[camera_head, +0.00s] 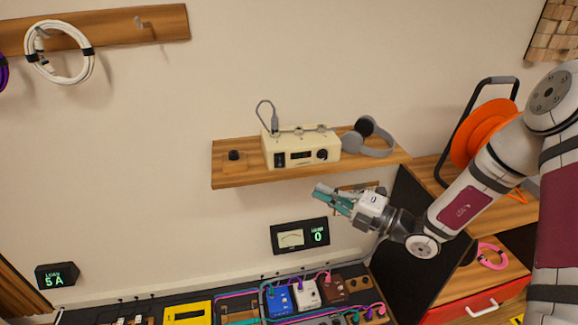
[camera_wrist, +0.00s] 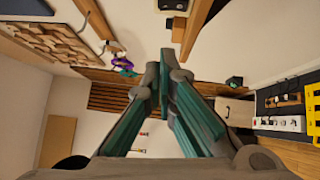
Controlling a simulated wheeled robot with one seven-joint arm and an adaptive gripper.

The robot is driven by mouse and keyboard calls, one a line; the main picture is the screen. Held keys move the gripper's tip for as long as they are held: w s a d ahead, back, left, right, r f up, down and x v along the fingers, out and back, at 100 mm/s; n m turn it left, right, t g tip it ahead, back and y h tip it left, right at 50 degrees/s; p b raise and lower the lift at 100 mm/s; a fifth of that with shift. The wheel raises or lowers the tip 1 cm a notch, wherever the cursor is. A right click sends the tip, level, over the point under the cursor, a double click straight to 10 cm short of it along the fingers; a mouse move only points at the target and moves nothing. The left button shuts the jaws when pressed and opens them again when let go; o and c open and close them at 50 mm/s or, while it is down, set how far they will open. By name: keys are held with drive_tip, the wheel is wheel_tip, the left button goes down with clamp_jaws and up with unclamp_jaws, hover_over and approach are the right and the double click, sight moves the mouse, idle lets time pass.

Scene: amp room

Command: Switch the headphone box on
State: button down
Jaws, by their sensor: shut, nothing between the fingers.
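The headphone box (camera_head: 301,148) is a cream unit on the wooden wall shelf (camera_head: 230,177). Its front has a dark switch at the left, a small dark display in the middle and a black knob at the right. The switch's position is too small to tell. A grey cable is plugged into its top left. My gripper (camera_head: 318,191) has teal fingers, is shut and empty, and hangs below the shelf's front edge, apart from the box.
Grey headphones (camera_head: 368,138) lie on the shelf right of the box, and a small black knob-like piece (camera_head: 234,155) is at its left. A meter panel (camera_head: 300,236) is on the wall below. Several pedals (camera_head: 278,299) stand lower down. An orange cable reel (camera_head: 484,132) is at the right.

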sight(286, 164)
drive_tip(key=shift+w+d+p+x, duration=0.1)
drive_tip(key=shift+w+d+x, duration=0.25)
drive_tip(key=shift+x, duration=1.8)
drive_tip(key=shift+w+d+p+x, duration=0.15)
drive_tip(key=shift+w+x, duration=0.3)
drive_tip(key=shift+x, duration=1.75)
drive_tip(key=shift+w+d+p+x, duration=0.15)
drive_tip(key=shift+w+x, duration=0.25)
drive_tip(key=shift+x, duration=1.75)
drive_tip(key=shift+w+r, duration=0.1)
drive_tip(key=shift+r, duration=0.1)
